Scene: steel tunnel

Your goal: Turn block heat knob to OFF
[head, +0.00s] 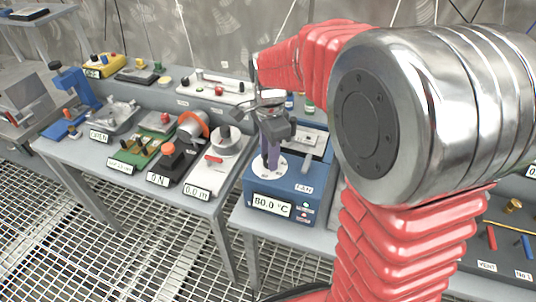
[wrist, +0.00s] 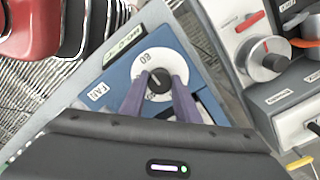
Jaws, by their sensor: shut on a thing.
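The blue block heater (head: 262,190) stands on the bench in the middle of the head view, with a display (head: 271,205) that appears to read 80.0 °C. Its white dial (head: 262,172) lies under my gripper (head: 270,158). In the wrist view, the heater (wrist: 117,78) shows the white dial (wrist: 160,60) with a dark knob (wrist: 158,82) at its centre. My gripper (wrist: 158,86) has its two purple fingers shut on the knob, one on each side. A "60" mark shows on the dial. The fingers hide part of the dial, and I cannot read the knob's pointer.
Left of the heater, a neighbouring bench holds a white device (head: 221,146) with a red lever, a black box with a red button (head: 173,156) and a green board (head: 139,147). A gap separates the benches. My arm blocks the right side of the head view.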

